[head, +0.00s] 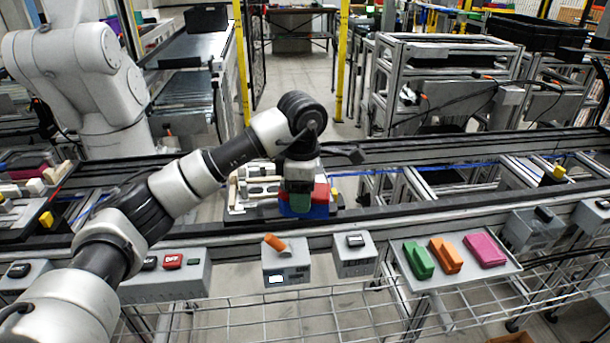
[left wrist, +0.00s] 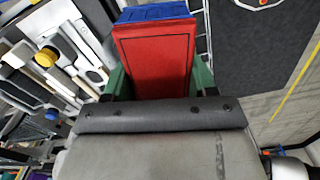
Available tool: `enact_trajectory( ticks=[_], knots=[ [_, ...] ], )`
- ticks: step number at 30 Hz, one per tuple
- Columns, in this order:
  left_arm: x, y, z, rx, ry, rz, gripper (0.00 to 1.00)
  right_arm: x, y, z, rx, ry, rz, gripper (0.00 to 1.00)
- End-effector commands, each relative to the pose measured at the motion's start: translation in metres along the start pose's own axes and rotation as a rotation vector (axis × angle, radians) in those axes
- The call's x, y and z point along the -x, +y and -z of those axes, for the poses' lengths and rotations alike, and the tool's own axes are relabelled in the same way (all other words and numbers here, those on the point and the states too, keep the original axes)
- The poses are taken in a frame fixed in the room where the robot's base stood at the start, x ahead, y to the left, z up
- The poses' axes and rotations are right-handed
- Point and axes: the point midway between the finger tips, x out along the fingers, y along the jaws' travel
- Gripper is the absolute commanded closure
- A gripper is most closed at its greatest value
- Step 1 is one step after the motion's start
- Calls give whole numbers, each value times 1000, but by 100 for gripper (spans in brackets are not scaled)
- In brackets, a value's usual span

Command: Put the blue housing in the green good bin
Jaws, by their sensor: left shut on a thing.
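The blue housing (head: 318,211) is on the pallet fixture (head: 238,207) on the near conveyor, with a red part (head: 321,192) directly above the blue. In the left wrist view the red part (left wrist: 155,60) fills the space between the fingers, and a strip of blue (left wrist: 152,12) shows beyond it. My left gripper (head: 300,199) points down and is shut on the housing, its green fingers on opposite sides. Whether the housing touches the fixture is hidden. I cannot make out a green good bin. My right gripper is not in view.
A grey tray (head: 446,282) at the front right holds green (head: 418,260), orange (head: 446,255) and pink (head: 485,249) blocks. Button boxes (head: 353,253) line the near conveyor edge, one with an orange-handled switch (head: 274,242). A wire basket (head: 250,322) hangs below. The conveyor right of the fixture is clear.

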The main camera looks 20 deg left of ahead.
Motion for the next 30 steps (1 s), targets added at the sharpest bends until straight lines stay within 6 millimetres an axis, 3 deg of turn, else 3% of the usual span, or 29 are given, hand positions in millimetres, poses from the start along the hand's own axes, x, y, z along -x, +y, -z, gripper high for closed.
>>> enact_trajectory(
  ticks=[8, 21, 30],
  knots=[
    [-52, -44, 8, -366, 1, 3, 100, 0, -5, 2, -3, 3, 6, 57],
    [-179, -150, 24, -1272, -3, 5, 100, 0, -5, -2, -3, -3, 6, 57],
    [-234, -196, 30, -1674, -4, 1, 100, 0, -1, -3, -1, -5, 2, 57]
  ],
)
